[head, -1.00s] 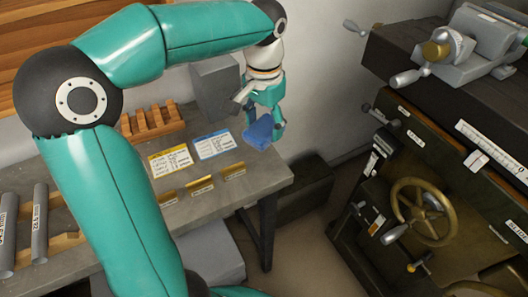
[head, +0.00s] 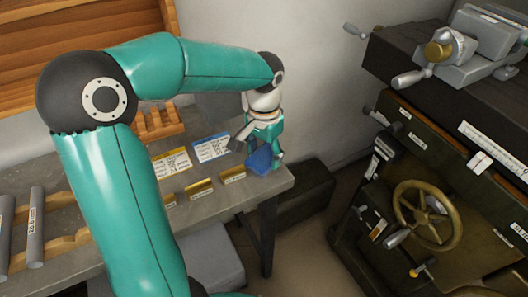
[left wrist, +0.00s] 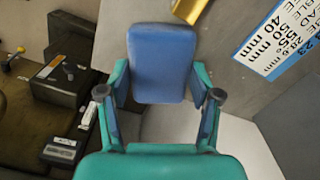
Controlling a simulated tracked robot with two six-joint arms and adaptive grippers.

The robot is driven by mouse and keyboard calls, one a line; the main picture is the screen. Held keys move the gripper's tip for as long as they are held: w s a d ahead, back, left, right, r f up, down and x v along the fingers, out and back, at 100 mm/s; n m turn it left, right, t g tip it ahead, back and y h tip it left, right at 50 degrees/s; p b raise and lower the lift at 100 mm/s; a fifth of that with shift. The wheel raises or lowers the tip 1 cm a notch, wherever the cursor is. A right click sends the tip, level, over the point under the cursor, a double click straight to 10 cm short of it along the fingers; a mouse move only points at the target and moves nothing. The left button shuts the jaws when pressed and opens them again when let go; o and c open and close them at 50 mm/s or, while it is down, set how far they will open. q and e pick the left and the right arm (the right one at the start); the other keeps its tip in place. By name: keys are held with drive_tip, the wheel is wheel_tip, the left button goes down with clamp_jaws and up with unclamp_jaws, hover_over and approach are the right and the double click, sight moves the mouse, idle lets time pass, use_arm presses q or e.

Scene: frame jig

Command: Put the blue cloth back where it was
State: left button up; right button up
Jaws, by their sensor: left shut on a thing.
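The blue cloth (head: 259,160) is a folded pad held in my left gripper (head: 265,155), at the right end of the grey workbench (head: 225,205). In the left wrist view the cloth (left wrist: 161,62) sits between the two fingers of the left gripper (left wrist: 160,95), which are shut on its sides. The cloth is at or just above the bench top; I cannot tell if it touches. My right gripper is not in view.
A yellow card (head: 171,162) and a blue card (head: 211,148) lie left of the cloth. Several brass blocks (head: 199,188) line the front. A wooden rack (head: 158,123) stands behind. A machine with a brass handwheel (head: 427,215) stands right, across a gap.

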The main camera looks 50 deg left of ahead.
sight(264, 155)
use_arm(q)
drive_tip(key=o, duration=1)
wheel_tip(264, 155, up, 12)
drive_tip(key=p, duration=0.1)
drive_tip(key=shift+p, duration=0.4)
drive_tip(key=shift+r, duration=0.1)
